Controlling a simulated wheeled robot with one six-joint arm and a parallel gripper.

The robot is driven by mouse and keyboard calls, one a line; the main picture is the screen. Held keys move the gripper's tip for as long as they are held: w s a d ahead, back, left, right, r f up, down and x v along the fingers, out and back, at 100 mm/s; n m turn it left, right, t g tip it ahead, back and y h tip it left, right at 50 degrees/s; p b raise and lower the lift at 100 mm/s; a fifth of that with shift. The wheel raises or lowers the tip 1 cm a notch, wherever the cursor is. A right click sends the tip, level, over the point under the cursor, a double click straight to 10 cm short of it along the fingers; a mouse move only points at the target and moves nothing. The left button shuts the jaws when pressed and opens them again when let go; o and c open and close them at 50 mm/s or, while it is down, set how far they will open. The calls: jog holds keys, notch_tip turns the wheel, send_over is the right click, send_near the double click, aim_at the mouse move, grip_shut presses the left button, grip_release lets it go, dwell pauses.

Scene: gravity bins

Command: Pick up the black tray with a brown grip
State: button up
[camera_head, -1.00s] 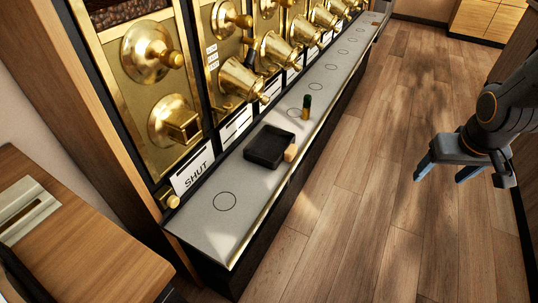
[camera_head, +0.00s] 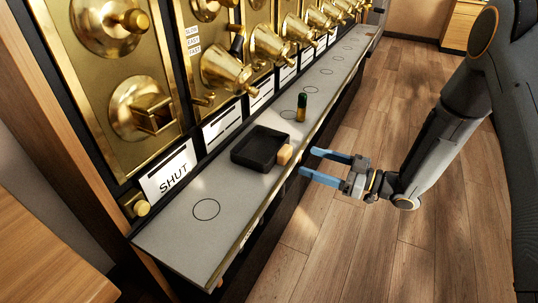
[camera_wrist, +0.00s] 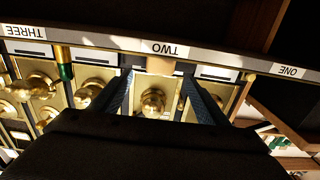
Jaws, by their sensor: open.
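The black tray (camera_head: 262,146) lies flat on the grey shelf in the head view, with its brown grip (camera_head: 285,154) on the right side, facing the shelf's front edge. My gripper (camera_head: 309,163) is open, just right of the grip, its two blue fingers pointing at it with a small gap. In the wrist view, which is upside down, the brown grip (camera_wrist: 161,66) shows between my two dark fingers; my gripper (camera_wrist: 160,85) is empty. Most of the tray cannot be made out there.
A green and brass cylinder (camera_head: 302,108) stands on the shelf (camera_head: 232,203) behind the tray. Brass spouts and knobs (camera_head: 225,72) line the wall on the left. A wooden counter (camera_head: 40,255) is at lower left. Floor right of the shelf is clear.

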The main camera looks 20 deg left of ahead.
aim_at(289, 155)
jog(key=a, duration=0.7)
jog(key=shift+w+a+f, duration=0.1)
jog(key=shift+w+a, duration=0.05)
jog(key=shift+w, duration=0.1)
jog(key=c, duration=1.7)
